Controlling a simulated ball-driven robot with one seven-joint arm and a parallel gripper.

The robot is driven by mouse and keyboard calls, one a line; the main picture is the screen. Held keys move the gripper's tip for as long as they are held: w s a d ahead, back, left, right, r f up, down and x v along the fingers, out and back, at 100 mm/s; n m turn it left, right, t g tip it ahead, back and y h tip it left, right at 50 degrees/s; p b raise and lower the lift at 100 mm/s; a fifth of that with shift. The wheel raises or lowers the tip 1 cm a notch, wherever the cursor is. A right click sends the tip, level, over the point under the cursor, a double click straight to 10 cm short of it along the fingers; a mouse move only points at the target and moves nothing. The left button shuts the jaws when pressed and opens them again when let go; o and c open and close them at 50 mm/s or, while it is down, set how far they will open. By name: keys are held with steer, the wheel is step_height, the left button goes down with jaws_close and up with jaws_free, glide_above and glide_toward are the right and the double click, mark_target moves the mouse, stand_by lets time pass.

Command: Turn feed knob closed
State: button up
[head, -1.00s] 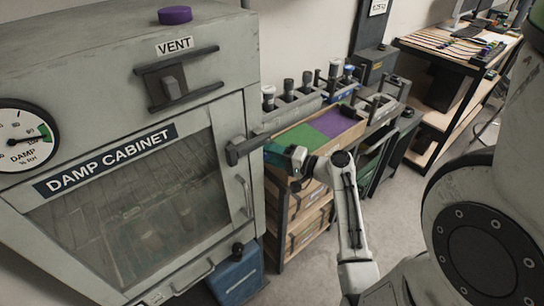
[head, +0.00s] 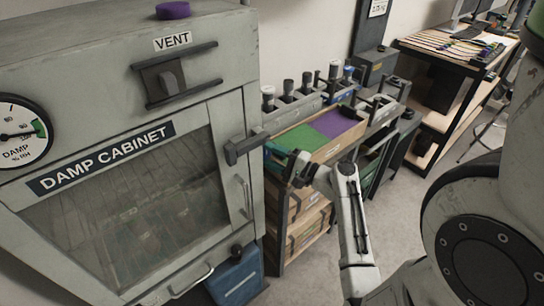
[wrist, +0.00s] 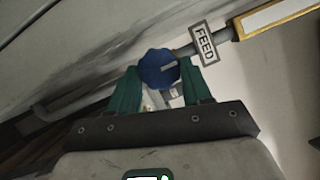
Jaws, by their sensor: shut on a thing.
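The feed knob (wrist: 157,68) is blue and round, with a short pale mark on its face lying nearly level in the wrist view. It sits on a pipe beside a tag reading FEED (wrist: 204,43). My gripper (wrist: 161,76) has its two green fingers on either side of the knob and is shut on it. In the head view my forearm reaches to the right side of the damp cabinet (head: 70,235).
The cabinet has a VENT slider (head: 168,82), a damp gauge (head: 20,135) and a dark side latch (head: 245,147) near my arm. Open floor (head: 410,220) lies to the right.

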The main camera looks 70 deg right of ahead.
steer(key=shift+f, duration=0.1)
steer(key=o, duration=0.8)
steer(key=shift+c, duration=0.2)
steer(key=shift+s, duration=0.1)
steer(key=b+v, duration=0.2)
steer(key=v, duration=0.8)
steer(key=shift+s+b, duration=0.3)
steer(key=shift+s, duration=0.05)
